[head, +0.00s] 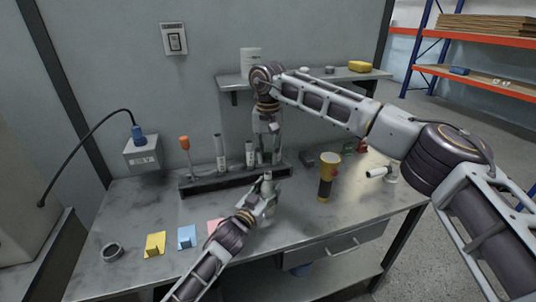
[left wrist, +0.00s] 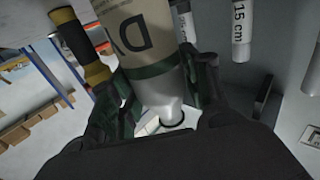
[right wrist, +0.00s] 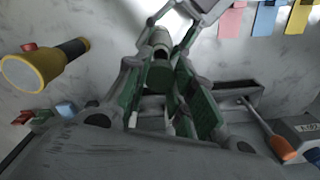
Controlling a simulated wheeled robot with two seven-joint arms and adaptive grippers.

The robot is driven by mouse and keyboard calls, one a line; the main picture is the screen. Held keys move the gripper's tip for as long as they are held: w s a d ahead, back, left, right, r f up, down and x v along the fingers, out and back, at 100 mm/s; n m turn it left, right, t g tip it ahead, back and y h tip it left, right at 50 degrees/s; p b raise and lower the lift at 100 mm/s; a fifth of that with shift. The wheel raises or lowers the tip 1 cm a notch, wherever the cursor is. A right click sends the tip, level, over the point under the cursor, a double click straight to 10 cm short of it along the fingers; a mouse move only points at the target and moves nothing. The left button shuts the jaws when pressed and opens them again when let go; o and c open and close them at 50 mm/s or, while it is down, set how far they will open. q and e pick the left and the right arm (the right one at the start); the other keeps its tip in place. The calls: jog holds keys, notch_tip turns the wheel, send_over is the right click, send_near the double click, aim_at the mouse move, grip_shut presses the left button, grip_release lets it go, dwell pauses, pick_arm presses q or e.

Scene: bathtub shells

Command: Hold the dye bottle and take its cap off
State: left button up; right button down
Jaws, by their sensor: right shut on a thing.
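The dye bottle (left wrist: 142,32) has a cream label with large dark letters and a pale narrowing neck. In the left wrist view, both fingers of my left gripper (left wrist: 155,75) press against its sides. The neck ends in a dark ring, with no cap seen on it there. In the head view, my left gripper (head: 265,197) holds the bottle upright above the table, its pale neck (head: 267,177) showing. My right gripper (head: 268,155) points down just above the neck. In the right wrist view, my right gripper (right wrist: 160,95) is shut on a small dark piece, apparently the cap, mostly hidden by the fingers.
Behind the grippers, a dark rack (head: 230,180) holds several tubes and an orange-topped tool (head: 184,144). A yellow flashlight (head: 327,178) stands to the right. Sticky notes (head: 155,244) and a metal ring (head: 112,252) lie front left. A shelf (head: 228,82) hangs above.

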pick_arm(q)
jog(key=shift+o, duration=1.4)
jog(key=shift+s, duration=0.1)
jog(key=v, duration=1.1)
jog(key=shift+s+a, duration=0.25)
jog(key=shift+s, duration=0.05)
